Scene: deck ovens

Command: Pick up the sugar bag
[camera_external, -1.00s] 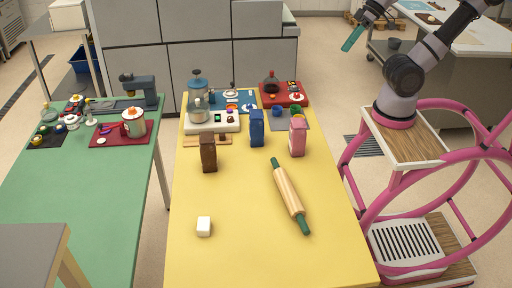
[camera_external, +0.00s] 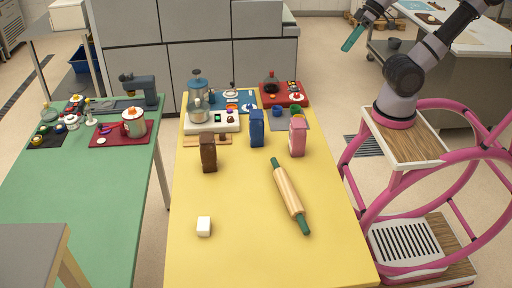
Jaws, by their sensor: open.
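Three upright bags stand on the yellow table (camera_external: 245,245): a brown bag (camera_external: 208,153), a blue bag (camera_external: 257,128) and a pink bag (camera_external: 298,137). Their labels are too small to read, so I cannot tell which one is the sugar bag. My gripper (camera_external: 368,30) is at the top right, raised and well apart from the bags, beyond the table's right side. Its teal finger shows clearly; the gripper is open, with nothing seen in it.
A rolling pin (camera_external: 290,196) lies in front of the pink bag. A blender (camera_external: 198,97) and a red tray (camera_external: 283,101) stand behind the bags. The table's front middle is clear. A green table (camera_external: 90,190) is left.

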